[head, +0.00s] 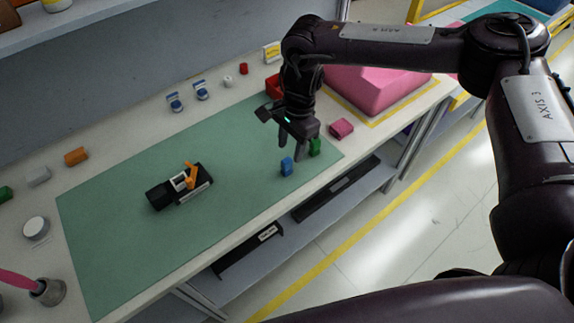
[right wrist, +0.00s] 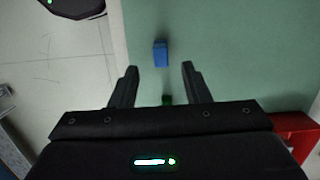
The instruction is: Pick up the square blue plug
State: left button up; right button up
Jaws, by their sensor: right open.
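The square blue plug (head: 287,166) stands on the green mat (head: 115,225) near its front right edge. In the right wrist view the blue plug (right wrist: 160,53) lies just beyond the fingertips, roughly centred between them. My right gripper (head: 291,149) is open and empty, pointing down above the mat close to the blue plug. It also shows in the right wrist view (right wrist: 159,68) with its fingers spread. A green plug (head: 315,147) stands right of the blue one; in the right wrist view the green plug (right wrist: 167,99) is partly hidden by the gripper body. My left gripper is not in view.
A black module (head: 160,196) with an orange lever (head: 190,176) lies mid-mat. A pink block (head: 341,128) and a red bin (head: 273,86) are near the gripper. A large pink box (head: 375,88) stands at the right.

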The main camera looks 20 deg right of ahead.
aim_at(287, 160)
jog(key=f+p, duration=0.1)
jog(key=f, duration=0.1)
jog(key=a+f+p, duration=0.1)
jog(key=f, duration=0.1)
jog(key=f+p, duration=0.1)
jog(key=f, duration=0.2)
jog(key=shift+s+a, duration=0.15)
jog(key=shift+s, duration=0.1)
jog(key=shift+f, duration=0.3)
grip_shut()
jog(key=shift+r, duration=0.1)
